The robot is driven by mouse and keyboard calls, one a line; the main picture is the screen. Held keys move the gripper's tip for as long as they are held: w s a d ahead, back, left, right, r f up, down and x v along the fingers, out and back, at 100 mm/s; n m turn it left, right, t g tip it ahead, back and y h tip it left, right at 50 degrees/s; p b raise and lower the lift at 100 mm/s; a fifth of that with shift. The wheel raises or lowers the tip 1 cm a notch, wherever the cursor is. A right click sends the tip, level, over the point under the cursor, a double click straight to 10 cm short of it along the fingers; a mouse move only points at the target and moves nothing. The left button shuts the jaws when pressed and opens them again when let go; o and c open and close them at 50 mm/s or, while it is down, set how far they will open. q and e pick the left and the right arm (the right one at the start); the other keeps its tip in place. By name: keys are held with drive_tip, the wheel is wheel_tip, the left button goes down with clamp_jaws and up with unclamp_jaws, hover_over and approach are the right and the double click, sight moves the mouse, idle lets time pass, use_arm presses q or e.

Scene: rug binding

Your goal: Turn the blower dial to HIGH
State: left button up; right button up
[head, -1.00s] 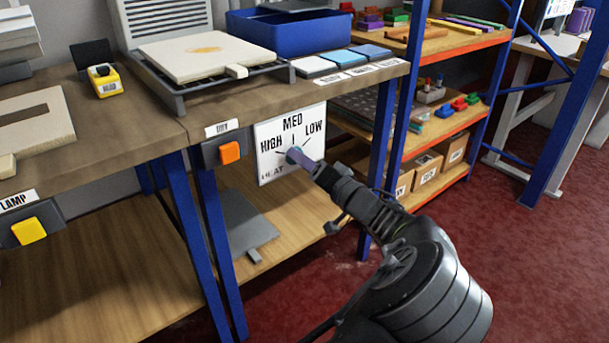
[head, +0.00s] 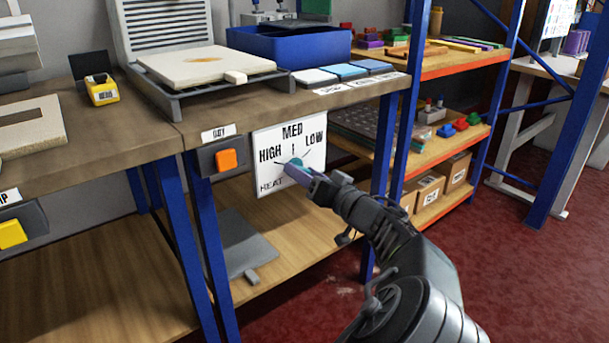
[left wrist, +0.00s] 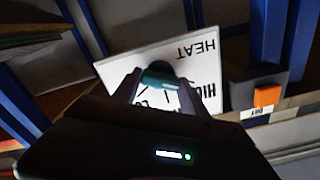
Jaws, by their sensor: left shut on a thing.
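The white dial panel (head: 316,150), marked HIGH, MED, LOW and HEAT, hangs on the front of the bench. Its teal knob (head: 298,162) shows only in part behind my fingers. My left gripper (head: 299,172) is shut on the knob, reaching it from the lower right. In the left wrist view the knob (left wrist: 160,75) sits between the two fingertips, and the panel (left wrist: 205,68) appears upside down. I cannot tell which mark the knob points at. My right gripper is not in view.
An orange button (head: 227,160) on a grey box sits just left of the panel. A blue leg post (head: 383,165) stands to the right. The bench top (head: 290,100) overhangs above, and a lower shelf (head: 290,250) lies below. Red floor is clear at right.

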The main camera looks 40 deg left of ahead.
use_arm(q)
drive_tip(key=o, duration=1.4)
drive_tip(key=p+v, duration=0.2)
drive_tip(key=v, duration=0.5)
drive_tip(key=shift+s+d, duration=0.15)
drive_tip(key=shift+d, duration=0.25)
drive_tip(key=shift+f, duration=0.15)
